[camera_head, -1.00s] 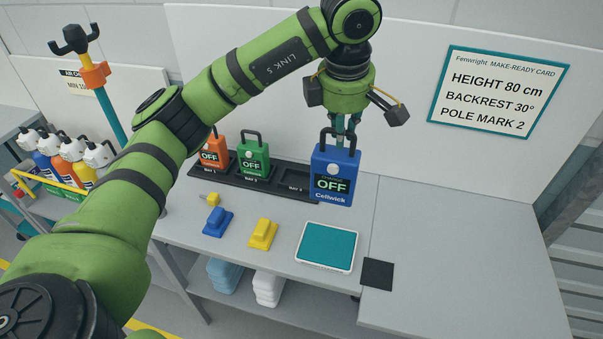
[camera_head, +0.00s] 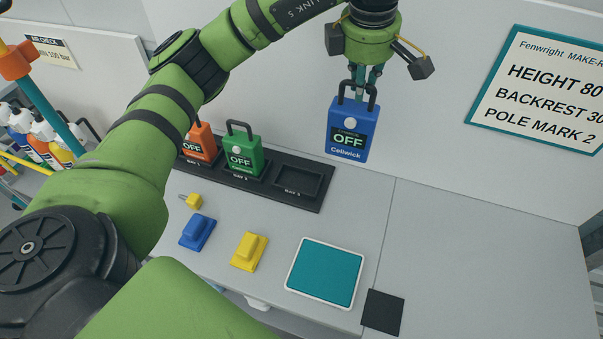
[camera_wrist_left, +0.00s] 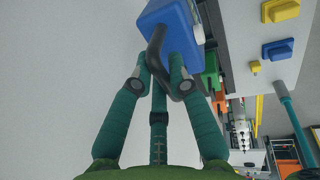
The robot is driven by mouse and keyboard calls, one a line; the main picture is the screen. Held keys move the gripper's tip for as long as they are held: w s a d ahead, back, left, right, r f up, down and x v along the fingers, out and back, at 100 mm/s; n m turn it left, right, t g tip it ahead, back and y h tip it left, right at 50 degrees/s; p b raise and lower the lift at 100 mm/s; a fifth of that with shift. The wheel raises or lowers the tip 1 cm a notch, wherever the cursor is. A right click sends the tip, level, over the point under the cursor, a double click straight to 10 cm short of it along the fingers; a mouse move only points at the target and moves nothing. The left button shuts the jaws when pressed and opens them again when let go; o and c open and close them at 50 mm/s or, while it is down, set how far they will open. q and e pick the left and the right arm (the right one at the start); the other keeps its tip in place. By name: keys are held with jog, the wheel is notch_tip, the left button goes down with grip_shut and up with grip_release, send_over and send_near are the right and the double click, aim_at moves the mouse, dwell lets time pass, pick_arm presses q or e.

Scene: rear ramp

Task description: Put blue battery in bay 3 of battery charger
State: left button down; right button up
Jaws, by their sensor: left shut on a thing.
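The blue battery (camera_head: 349,131) hangs upright from my left gripper (camera_head: 364,84), which is shut on its black handle. In the left wrist view the blue battery (camera_wrist_left: 172,22) shows at the top, its handle between the fingers (camera_wrist_left: 160,82). The battery is up in front of the wall panel, to the right of the charger. The black battery charger (camera_head: 312,200) lies along the back of the bench. Bay 3 (camera_head: 298,180), at its right end, is empty. The orange battery (camera_head: 199,142) stands in bay 1 and the green battery (camera_head: 243,156) in bay 2.
On the bench in front lie a blue block (camera_head: 197,232), a yellow block (camera_head: 249,251), a small yellow piece (camera_head: 193,201), a teal pad (camera_head: 325,273) and a black square (camera_head: 382,312). The bench's right side is clear. A card (camera_head: 545,90) is on the wall.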

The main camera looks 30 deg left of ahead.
aim_at(358, 105)
pick_arm(q)
jog(key=b+x, duration=0.5)
jog(key=shift+s+d+f, duration=0.1)
jog(key=shift+s+f, duration=0.25)
jog(key=shift+f+b, duration=0.3)
jog(key=shift+w+a+f, duration=0.15)
jog(key=shift+a+f, duration=0.05)
jog(key=s+a+f+p, duration=0.2)
jog(key=a+f+p, duration=0.1)
jog(key=a+f, duration=0.7)
jog(key=shift+a+f+p, duration=0.35)
jog(key=shift+a+p, duration=0.05)
jog(key=shift+a, duration=0.25)
pick_arm(e)
jog(key=f, duration=0.1)
jog(key=w+f, duration=0.1)
jog(key=shift+f, duration=0.35)
pick_arm(q)
jog(key=shift+f, duration=0.1)
pick_arm(e)
jog(key=shift+f, duration=0.1)
